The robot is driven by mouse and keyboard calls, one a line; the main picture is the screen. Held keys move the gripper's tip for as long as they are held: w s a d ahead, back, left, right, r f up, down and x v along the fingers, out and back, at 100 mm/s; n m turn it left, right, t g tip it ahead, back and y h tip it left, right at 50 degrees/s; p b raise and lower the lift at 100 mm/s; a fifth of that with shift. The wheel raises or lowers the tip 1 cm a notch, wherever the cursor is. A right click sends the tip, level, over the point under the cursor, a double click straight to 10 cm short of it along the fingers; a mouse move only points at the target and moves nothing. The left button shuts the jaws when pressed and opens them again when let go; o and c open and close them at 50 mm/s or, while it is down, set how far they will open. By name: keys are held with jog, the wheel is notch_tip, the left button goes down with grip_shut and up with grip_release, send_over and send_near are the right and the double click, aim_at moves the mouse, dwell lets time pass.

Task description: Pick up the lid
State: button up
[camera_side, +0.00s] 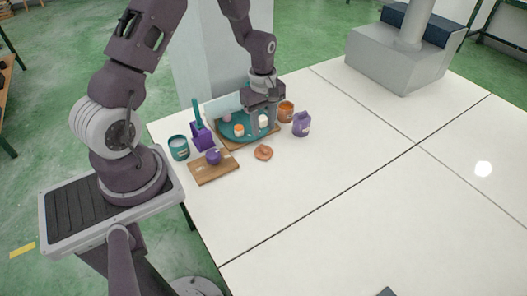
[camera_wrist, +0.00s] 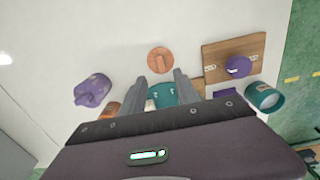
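The lid (camera_side: 263,152) is a small flat orange-brown disc lying on the white table, in front of the teal tray. In the wrist view the lid (camera_wrist: 160,60) is round with a raised bar across its middle, just beyond my fingertips. My gripper (camera_side: 263,134) is above the tray area, behind the lid in the side view. The wrist view shows its two fingers (camera_wrist: 162,84) spread apart. Nothing is held between them. A teal surface shows between and below the fingers. The gripper body hides much of the tray in the wrist view.
The teal tray (camera_side: 229,131) holds small cups. An orange jar (camera_side: 286,111) and purple bottle (camera_side: 301,124) stand right of it.

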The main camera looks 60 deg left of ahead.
aim_at(264, 147)
notch_tip(264, 147, down, 8)
jog(key=shift+d+f, duration=0.1)
grip_shut()
